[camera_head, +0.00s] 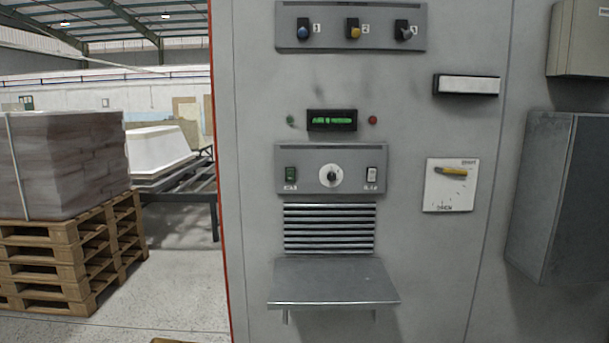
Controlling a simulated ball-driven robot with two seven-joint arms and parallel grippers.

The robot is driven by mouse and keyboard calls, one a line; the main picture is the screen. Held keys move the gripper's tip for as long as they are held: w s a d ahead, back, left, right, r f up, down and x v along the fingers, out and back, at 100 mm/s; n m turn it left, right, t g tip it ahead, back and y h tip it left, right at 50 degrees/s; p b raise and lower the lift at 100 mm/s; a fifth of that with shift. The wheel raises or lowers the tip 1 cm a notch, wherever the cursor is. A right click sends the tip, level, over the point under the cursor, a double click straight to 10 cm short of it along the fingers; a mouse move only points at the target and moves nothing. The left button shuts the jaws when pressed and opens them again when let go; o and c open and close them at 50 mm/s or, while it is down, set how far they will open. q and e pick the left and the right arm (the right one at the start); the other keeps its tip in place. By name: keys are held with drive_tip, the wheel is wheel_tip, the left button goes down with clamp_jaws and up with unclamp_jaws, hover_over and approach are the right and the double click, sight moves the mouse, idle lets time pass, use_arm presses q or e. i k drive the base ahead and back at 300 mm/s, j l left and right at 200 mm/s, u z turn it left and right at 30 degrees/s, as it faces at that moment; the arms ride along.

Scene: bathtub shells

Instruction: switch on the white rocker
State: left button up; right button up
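The white rocker (371,175) sits at the right end of a grey control strip (333,153) on the cabinet front. It is a small upright switch in a dark frame, with a label under it too small to read. Its tilt is too small to tell. A green rocker (290,174) is at the left end of the same strip. A round white dial with a dark knob (331,175) lies between them. Neither of my grippers is in view.
A metal shelf (333,282) juts out below the vent slats. Above are a green display (332,120) and a panel of three switches (350,27). A white plate with a yellow lever (451,185) is to the right. Grey boxes (540,190) stick out at far right.

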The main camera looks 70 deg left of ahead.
sight(371, 178)
drive_tip(key=k+l+u, duration=0.1)
drive_tip(key=u, duration=1.75)
drive_tip(key=i+l, duration=0.1)
drive_tip(key=k+j, duration=0.1)
